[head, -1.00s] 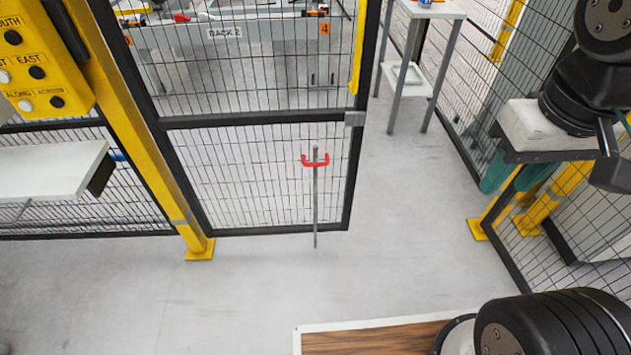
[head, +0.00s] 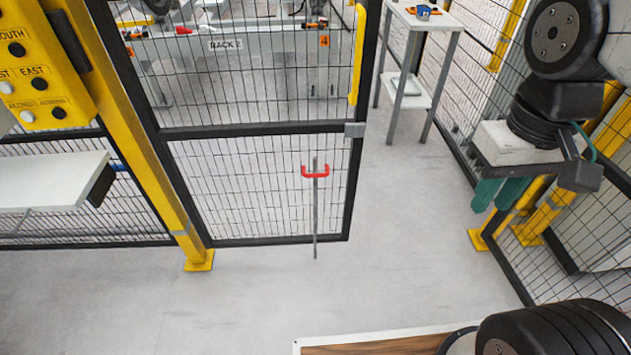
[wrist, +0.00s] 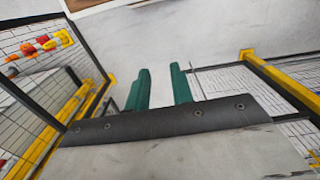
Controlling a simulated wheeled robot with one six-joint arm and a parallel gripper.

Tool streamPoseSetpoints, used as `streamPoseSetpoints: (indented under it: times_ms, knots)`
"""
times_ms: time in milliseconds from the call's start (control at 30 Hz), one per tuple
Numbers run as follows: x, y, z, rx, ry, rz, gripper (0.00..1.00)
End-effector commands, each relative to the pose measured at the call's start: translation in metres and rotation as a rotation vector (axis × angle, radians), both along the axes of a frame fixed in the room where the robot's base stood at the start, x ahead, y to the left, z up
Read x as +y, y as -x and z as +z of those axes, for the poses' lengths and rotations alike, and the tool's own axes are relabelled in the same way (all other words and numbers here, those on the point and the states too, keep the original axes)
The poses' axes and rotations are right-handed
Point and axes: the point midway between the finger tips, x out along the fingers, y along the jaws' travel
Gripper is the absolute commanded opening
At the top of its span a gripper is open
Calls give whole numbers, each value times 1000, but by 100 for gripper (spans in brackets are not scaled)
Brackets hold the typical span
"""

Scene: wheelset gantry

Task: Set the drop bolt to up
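The drop bolt (head: 315,212) is a thin grey upright rod with a red U-shaped handle (head: 315,172). It is on the lower right part of the mesh gate (head: 250,128), and its lower end reaches below the gate's bottom rail, at or near the floor. My gripper (head: 502,192) has two green fingers and is to the right of the bolt, well apart from it. In the wrist view the gripper (wrist: 160,88) shows its fingers apart with nothing between them.
A yellow post (head: 150,150) with a yellow button panel (head: 35,75) stands left of the gate. A white shelf (head: 50,180) juts out at left. A small table (head: 410,60) stands behind the gate. Mesh fencing is at right; the floor before the gate is clear.

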Motion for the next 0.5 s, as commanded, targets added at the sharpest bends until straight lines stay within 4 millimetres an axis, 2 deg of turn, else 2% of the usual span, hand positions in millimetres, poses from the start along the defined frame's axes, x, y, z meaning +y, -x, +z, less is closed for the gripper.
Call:
streamPoseSetpoints:
  times_ms: [167, 367, 500]
  knots:
    - [7, -29, -33, 161, 11, 33, 23]
    - [17, -83, -81, 196, 17, 110, 23]
    - [26, -126, -124, 172, 18, 197, 23]
